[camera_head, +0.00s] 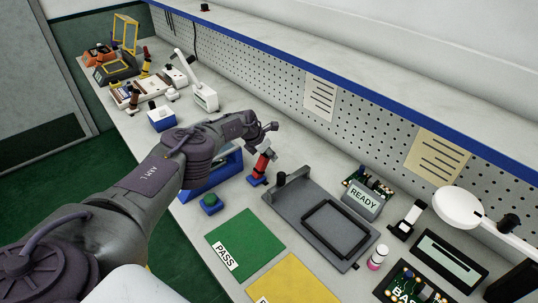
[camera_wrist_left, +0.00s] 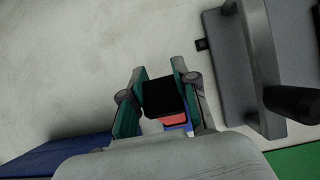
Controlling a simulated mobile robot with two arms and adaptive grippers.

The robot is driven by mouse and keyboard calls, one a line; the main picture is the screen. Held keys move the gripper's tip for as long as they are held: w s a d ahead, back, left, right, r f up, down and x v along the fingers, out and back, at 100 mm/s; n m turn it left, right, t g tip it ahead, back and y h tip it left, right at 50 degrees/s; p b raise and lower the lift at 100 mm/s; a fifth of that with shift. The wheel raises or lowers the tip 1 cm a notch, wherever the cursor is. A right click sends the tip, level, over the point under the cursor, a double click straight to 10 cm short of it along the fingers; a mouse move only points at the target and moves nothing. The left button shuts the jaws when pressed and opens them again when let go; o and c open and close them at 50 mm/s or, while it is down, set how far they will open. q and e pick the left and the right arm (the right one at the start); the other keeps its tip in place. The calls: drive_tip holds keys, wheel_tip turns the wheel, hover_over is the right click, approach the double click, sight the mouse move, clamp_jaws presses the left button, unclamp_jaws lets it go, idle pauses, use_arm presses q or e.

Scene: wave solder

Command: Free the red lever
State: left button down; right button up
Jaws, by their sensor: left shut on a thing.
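The red lever (camera_head: 262,163) stands on a small blue base (camera_head: 257,180) near the middle of the bench, left of the grey fixture. My left gripper (camera_head: 267,145) comes down on its upper end from the left. In the left wrist view the lever's black top (camera_wrist_left: 164,97) sits between the green-sided fingers of my left gripper (camera_wrist_left: 163,101), which is shut on it. Some red (camera_wrist_left: 174,121) and blue show just below the black top. The lower part of the lever is mostly hidden there. My right gripper is not in view.
The grey fixture (camera_head: 286,205) with a black frame and upright post is close on the right. A blue holder (camera_head: 229,164) is partly behind my arm. A blue box with a green button (camera_head: 210,203) and green PASS mat (camera_head: 246,242) lie in front. A READY display (camera_head: 363,200) stands behind.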

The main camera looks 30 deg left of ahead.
sight(257, 169)
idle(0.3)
use_arm(q)
drive_tip(key=c, duration=1.2)
unclamp_jaws()
drive_tip(key=o, duration=0.3)
drive_tip(key=shift+w+f, duration=0.1)
drive_tip(key=shift+o, duration=0.3)
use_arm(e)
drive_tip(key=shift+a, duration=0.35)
use_arm(q)
drive_tip(key=shift+a+r, duration=0.1)
drive_tip(key=shift+r, duration=0.45)
drive_tip(key=shift+s+a+r, duration=0.2)
drive_tip(key=shift+s+r, duration=0.55)
drive_tip(key=v, duration=0.9)
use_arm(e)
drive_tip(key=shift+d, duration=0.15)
